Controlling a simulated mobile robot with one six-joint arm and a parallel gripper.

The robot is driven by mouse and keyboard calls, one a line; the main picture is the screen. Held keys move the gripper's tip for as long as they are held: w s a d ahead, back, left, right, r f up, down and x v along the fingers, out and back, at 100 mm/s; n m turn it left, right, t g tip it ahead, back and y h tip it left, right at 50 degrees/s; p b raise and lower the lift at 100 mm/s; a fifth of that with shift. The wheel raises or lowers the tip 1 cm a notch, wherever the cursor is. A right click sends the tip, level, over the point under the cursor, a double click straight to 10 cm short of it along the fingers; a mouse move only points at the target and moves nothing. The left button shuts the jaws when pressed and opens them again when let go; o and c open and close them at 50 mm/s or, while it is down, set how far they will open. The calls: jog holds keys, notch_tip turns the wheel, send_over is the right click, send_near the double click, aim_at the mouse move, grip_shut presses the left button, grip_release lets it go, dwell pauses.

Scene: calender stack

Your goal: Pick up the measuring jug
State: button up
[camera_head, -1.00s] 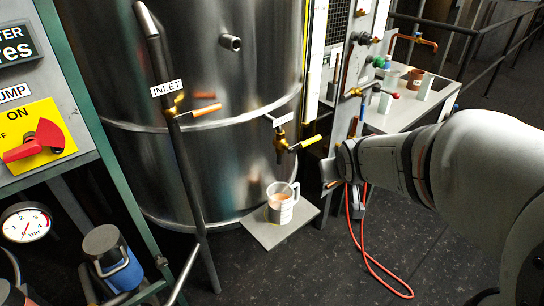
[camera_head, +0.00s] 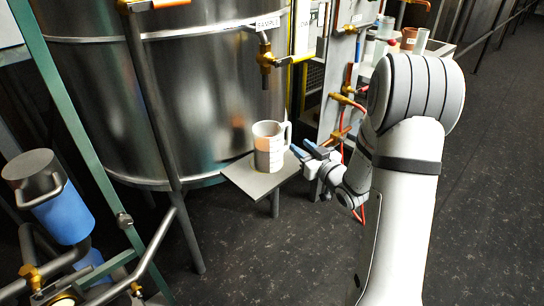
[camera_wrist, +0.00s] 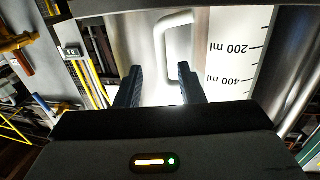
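The measuring jug (camera_head: 268,148) stands upright on a small grey shelf (camera_head: 245,178) in front of the steel tank. It is pale and translucent, with reddish content and a handle on its right side. My gripper (camera_head: 303,152) is just right of the jug, its blue-tipped fingers pointing at the handle. In the wrist view the jug (camera_wrist: 238,60) shows "200 ml" and "400 ml" marks. There the handle lies ahead of and between the open fingers (camera_wrist: 160,78). I cannot tell whether the fingers touch it.
The steel tank (camera_head: 210,90) rises right behind the jug. A brass sample tap (camera_head: 266,55) hangs above it. A dark pipe (camera_head: 150,110) stands to the left, and a blue-bodied filter (camera_head: 62,205) is at lower left. A side table with cups is at back right.

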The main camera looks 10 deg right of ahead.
aim_at(289, 136)
jog(key=b+x, duration=0.1)
jog(key=x, duration=0.6)
jog(key=shift+a+r, duration=0.15)
jog(key=shift+c, duration=0.2)
grip_shut()
